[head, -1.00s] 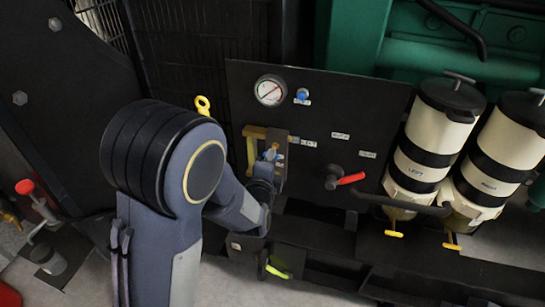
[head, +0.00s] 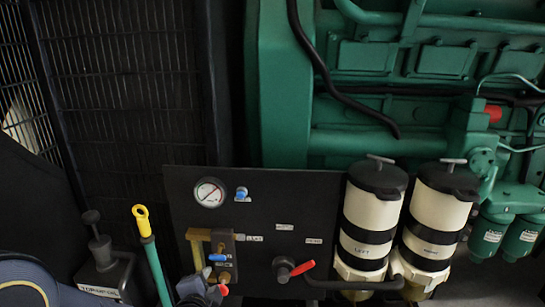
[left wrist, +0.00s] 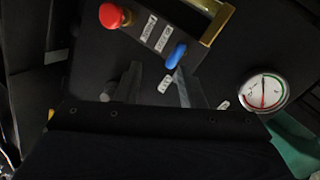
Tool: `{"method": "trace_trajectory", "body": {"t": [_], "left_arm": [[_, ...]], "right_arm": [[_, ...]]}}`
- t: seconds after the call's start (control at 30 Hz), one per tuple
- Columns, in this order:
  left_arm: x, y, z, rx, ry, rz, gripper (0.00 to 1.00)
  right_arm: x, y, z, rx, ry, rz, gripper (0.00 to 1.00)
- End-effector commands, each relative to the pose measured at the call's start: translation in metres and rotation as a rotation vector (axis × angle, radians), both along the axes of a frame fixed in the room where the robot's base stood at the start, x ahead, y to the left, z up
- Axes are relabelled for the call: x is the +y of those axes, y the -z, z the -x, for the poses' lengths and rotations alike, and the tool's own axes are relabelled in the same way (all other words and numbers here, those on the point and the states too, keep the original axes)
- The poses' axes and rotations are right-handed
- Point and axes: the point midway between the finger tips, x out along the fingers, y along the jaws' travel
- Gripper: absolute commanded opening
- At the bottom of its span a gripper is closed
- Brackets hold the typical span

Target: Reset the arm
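My left gripper (head: 205,280) is low in the head view, in front of the lower left of the black panel (head: 265,222). In the left wrist view its two fingers (left wrist: 157,74) are apart with nothing seen between them. A blue lever (left wrist: 175,56) lies close to one fingertip; contact cannot be told. The lever also shows in the head view (head: 217,258). A red knob (left wrist: 114,16) is beyond the fingers. My left arm mostly leaves the head view at bottom left. My right gripper is not in view.
The panel carries a gauge (head: 209,192), a brass-framed fitting (head: 197,248) and a red-handled valve (head: 300,268). Two cream canisters (head: 370,215) (head: 435,222) stand at right. A yellow-ringed green rod (head: 154,265) and a black pump-like part (head: 100,255) are at left. A green engine (head: 400,80) fills the back.

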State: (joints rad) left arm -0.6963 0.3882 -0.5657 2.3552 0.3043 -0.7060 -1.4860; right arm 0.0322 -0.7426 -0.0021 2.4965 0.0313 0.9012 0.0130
Motion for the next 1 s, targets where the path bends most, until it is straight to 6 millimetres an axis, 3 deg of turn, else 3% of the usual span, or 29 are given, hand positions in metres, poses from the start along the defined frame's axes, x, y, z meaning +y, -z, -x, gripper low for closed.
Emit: {"method": "trace_trajectory", "body": {"t": [0.1, 0.3, 0.43, 0.6, 0.8, 1.0], "left_arm": [[0.01, -0.022, 0.03, 0.162, -0.072, 0.405, 0.36], [0.017, -0.063, 0.108, 0.449, -0.22, 0.925, 0.36], [0.025, -0.082, 0.168, 0.607, -0.383, 1.116, 0.36], [0.035, -0.087, 0.229, 0.726, -0.623, 1.221, 0.36], [0.039, -0.085, 0.257, 0.768, -0.76, 1.251, 0.36], [0.039, -0.084, 0.258, 0.771, -0.765, 1.253, 0.36]], "right_arm": [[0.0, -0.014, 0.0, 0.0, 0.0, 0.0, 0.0], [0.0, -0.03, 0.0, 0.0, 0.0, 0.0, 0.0], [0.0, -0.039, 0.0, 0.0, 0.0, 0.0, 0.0], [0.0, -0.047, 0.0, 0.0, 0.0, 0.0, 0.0], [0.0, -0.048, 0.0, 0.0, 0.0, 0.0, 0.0], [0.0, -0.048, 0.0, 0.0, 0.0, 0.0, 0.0]]}}
